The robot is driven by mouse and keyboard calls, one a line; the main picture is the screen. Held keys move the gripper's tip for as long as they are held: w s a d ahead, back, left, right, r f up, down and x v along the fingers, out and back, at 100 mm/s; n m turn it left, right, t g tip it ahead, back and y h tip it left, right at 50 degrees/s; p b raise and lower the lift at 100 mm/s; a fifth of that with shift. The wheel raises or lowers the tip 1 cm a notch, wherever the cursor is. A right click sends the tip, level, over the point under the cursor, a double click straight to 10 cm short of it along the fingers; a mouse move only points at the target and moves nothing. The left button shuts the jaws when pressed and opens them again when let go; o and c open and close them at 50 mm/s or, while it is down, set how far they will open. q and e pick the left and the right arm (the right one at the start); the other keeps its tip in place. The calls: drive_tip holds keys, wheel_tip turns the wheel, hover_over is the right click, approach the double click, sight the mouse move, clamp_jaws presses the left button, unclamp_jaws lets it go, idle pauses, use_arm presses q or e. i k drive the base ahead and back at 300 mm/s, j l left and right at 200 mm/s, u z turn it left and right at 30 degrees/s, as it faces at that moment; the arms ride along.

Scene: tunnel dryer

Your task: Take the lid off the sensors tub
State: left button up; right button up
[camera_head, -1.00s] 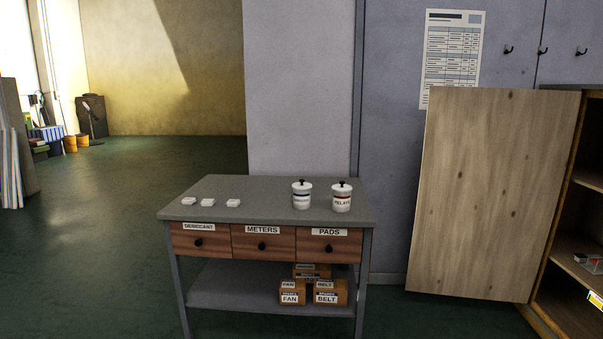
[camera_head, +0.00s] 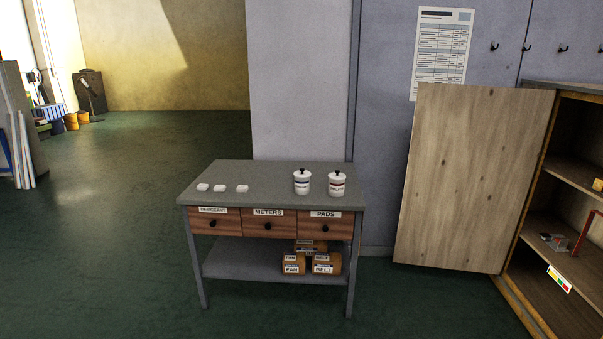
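Two white tubs with dark-knobbed lids stand upright on the grey bench top (camera_head: 262,180), toward its right end. The left tub (camera_head: 302,186) has a blue band and a label too small to read now. The right tub (camera_head: 337,187) has a red band; its label reads RELAYS in the earlier frame. Both lids are on. No tub label legibly reads sensors. Neither of my grippers is in view.
Several small white pieces (camera_head: 219,188) lie on the bench's left. Drawers (camera_head: 268,224) sit below, with boxes (camera_head: 293,265) on the lower shelf. A cabinet with its wooden door (camera_head: 475,180) open stands right. The floor (camera_head: 110,230) left is clear.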

sight(303, 173)
drive_tip(key=i+l+u, duration=0.35)
drive_tip(key=i+l, duration=0.65)
drive_tip(key=i, duration=0.5)
drive_tip(key=i+l+u, duration=0.3)
drive_tip(key=i+l, duration=1.05)
